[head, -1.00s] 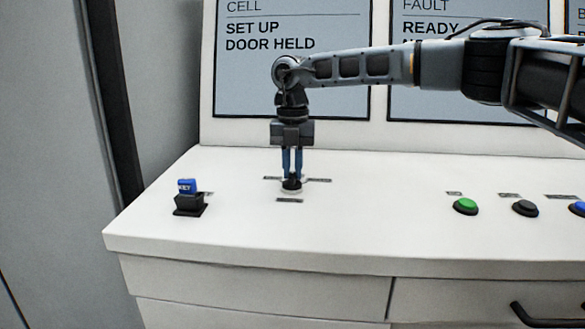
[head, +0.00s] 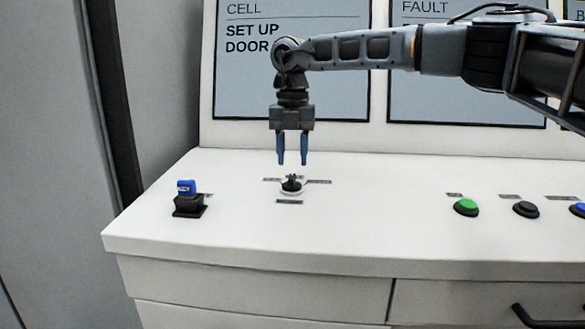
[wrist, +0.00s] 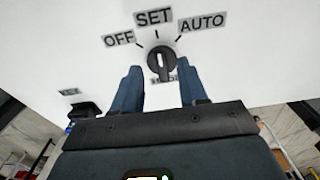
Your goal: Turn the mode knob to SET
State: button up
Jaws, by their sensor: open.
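The mode knob (head: 291,184) is a small black dial on a pale round base on the white console top. In the wrist view the knob (wrist: 161,63) sits below the labels OFF, SET and AUTO (wrist: 203,22). Its ridge stands roughly upright in that picture, about in line with the tick under the SET label (wrist: 154,17). A further label just below the knob is partly hidden. My gripper (head: 292,163) is open and empty, above the knob and clear of it. Its two blue fingers lie either side of the knob in the wrist view.
A key switch with a blue tag (head: 188,198) stands left of the knob. Green (head: 466,207), black (head: 526,208) and blue buttons sit to the right. Upright screens back the console; the left screen (head: 240,80) reads CELL, SET UP, partly behind my arm.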

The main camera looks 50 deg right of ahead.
aim_at(293, 174)
jog(key=shift+r, duration=2.05)
